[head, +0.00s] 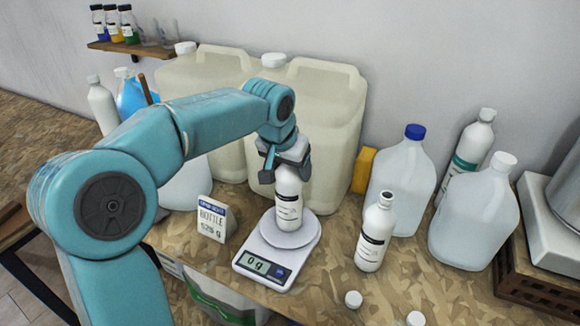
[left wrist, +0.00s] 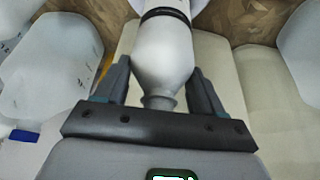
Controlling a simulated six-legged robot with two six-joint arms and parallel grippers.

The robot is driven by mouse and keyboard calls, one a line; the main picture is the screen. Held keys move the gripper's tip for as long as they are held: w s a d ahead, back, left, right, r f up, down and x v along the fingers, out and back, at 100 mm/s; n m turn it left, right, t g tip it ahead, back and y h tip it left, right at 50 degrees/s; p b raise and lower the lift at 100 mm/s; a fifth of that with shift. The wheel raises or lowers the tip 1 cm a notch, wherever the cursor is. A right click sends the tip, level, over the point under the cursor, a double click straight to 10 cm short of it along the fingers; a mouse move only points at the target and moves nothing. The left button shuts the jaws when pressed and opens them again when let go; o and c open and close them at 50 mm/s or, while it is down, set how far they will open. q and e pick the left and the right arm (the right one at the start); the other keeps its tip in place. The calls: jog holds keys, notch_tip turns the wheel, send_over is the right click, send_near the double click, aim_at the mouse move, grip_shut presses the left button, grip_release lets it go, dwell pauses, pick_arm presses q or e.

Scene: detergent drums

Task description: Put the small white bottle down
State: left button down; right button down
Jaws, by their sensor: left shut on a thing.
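My left gripper (head: 286,162) is shut on the small white bottle (head: 289,200), holding it upright by its upper part. The bottle has a black band and a printed label. It is over the round pan of the kitchen scale (head: 262,267), whose display reads 0 g. I cannot tell for sure whether its base touches the pan. In the left wrist view, the bottle (left wrist: 165,55) sits between the two fingers (left wrist: 162,85), its neck toward the palm. My right gripper is not in view.
A second white bottle (head: 375,233) stands right of the scale. A card (head: 211,220) reading "BOTTLE" and "525 g" stands to its left. Big cream canisters (head: 325,120) stand close behind.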

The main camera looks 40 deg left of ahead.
pick_arm(q)
jog(key=shift+s+d, duration=0.15)
jog(key=shift+s, duration=0.1)
jog(key=shift+c, duration=2.4)
grip_release()
jog(key=shift+f, duration=0.15)
jog(key=o, duration=0.4)
jog(key=shift+w+f, duration=0.1)
jog(key=shift+w, duration=0.15)
jog(key=shift+c, duration=0.2)
jog(key=shift+s, duration=0.2)
jog(key=shift+r, duration=0.85)
jog(key=v, duration=1.1)
jog(key=shift+s, duration=0.2)
jog(key=shift+w, duration=0.15)
